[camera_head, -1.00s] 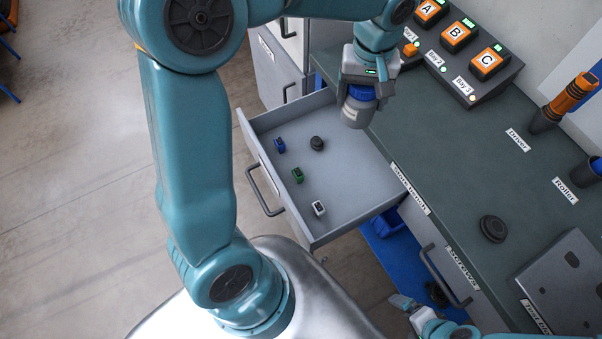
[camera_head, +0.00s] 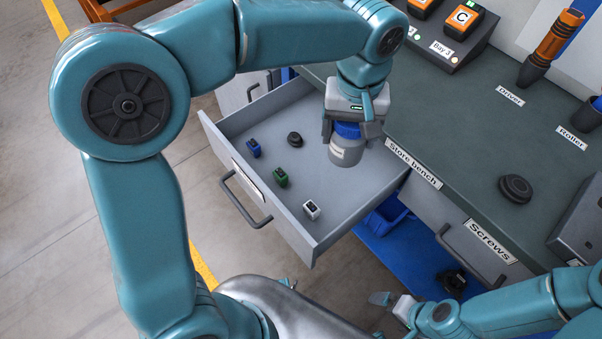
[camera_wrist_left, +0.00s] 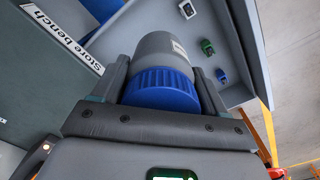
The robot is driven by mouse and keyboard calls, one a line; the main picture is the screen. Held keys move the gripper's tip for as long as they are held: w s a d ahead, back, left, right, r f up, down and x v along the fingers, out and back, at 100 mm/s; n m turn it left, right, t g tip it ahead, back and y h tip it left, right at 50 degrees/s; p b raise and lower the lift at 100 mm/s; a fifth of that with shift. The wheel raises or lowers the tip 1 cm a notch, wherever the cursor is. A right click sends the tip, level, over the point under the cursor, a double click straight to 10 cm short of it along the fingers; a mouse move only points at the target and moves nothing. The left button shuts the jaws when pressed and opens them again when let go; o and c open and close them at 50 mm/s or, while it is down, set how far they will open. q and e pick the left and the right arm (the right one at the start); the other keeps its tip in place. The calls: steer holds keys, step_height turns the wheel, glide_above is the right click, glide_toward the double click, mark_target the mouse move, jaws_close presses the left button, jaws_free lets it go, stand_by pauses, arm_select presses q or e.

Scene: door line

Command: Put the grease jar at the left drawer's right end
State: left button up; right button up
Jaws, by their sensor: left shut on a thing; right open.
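The grease jar (camera_head: 347,152) is grey with a blue lid. My left gripper (camera_head: 352,128) is shut on it from above, around the lid. It hangs over the right side of the open left drawer (camera_head: 262,203); I cannot tell how high above the drawer floor. In the left wrist view the jar (camera_wrist_left: 160,70) sits between the two fingers, with the drawer (camera_wrist_left: 243,45) beyond it. My right gripper (camera_head: 391,305) is open and empty, low at the bottom of the head view, beside the bench front.
In the drawer lie a blue item (camera_head: 253,148), a green item (camera_head: 281,177), a white item (camera_head: 312,209) and a dark round knob (camera_head: 295,139). The bench edge (camera_head: 414,164) runs close right of the jar. A shut Screws drawer (camera_head: 470,256) is nearby.

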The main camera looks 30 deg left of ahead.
arm_select(q)
step_height(320, 180, down, 20)
steer(key=b, duration=0.3)
steer(key=shift+s, duration=0.1)
steer(key=shift+f+b, duration=0.2)
steer(key=shift+b, duration=0.15)
steer(key=o, duration=1.4)
steer(key=shift+r, duration=0.15)
steer(key=shift+r+p, duration=0.3)
steer(key=shift+p, duration=0.05)
step_height(320, 180, up, 12)
steer(key=shift+f+p, duration=0.25)
steer(key=shift+p, duration=0.6)
